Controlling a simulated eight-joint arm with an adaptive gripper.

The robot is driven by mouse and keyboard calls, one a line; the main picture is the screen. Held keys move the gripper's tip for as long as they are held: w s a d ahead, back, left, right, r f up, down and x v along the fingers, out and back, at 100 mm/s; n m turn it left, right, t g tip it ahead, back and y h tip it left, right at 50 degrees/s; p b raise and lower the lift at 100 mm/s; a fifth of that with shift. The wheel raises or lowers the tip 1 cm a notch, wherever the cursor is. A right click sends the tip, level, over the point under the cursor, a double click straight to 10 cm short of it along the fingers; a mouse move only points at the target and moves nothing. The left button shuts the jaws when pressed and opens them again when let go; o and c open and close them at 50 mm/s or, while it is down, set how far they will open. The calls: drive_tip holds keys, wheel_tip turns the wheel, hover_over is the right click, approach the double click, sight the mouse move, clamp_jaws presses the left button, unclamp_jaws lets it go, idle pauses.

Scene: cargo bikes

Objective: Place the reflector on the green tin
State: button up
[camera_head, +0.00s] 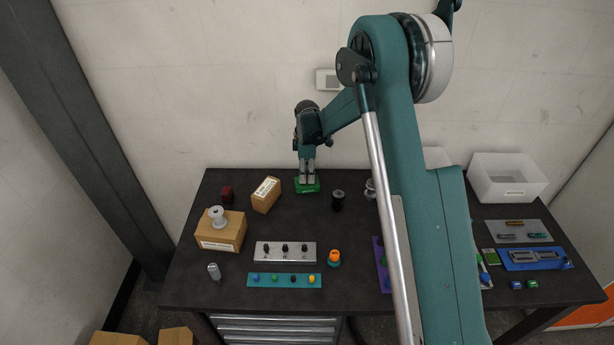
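A low green block, which looks like the green tin (307,188), lies near the back edge of the table. My gripper (307,181) points down right over it, its fingertips at or just above its top; I cannot tell if they touch. The two fingers look close together, and anything small between them is too small to make out. I cannot pick out the reflector for certain. A small dark red block (227,194) stands at the back left, and a round orange-topped piece (334,256) stands near the middle.
Cardboard boxes (266,196) (220,237) stand at the left, the nearer carrying a pale spool (217,213). A dark spool (338,200) stands right of my gripper. A grey knob panel (285,252) and teal strip (284,281) lie in front. A white bin (507,180) is back right.

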drive_tip(key=shift+o, duration=0.6)
drive_tip(key=shift+r, duration=0.15)
drive_tip(key=shift+r, duration=0.15)
wheel_tip(320, 180, up, 12)
idle(0.3)
idle(0.5)
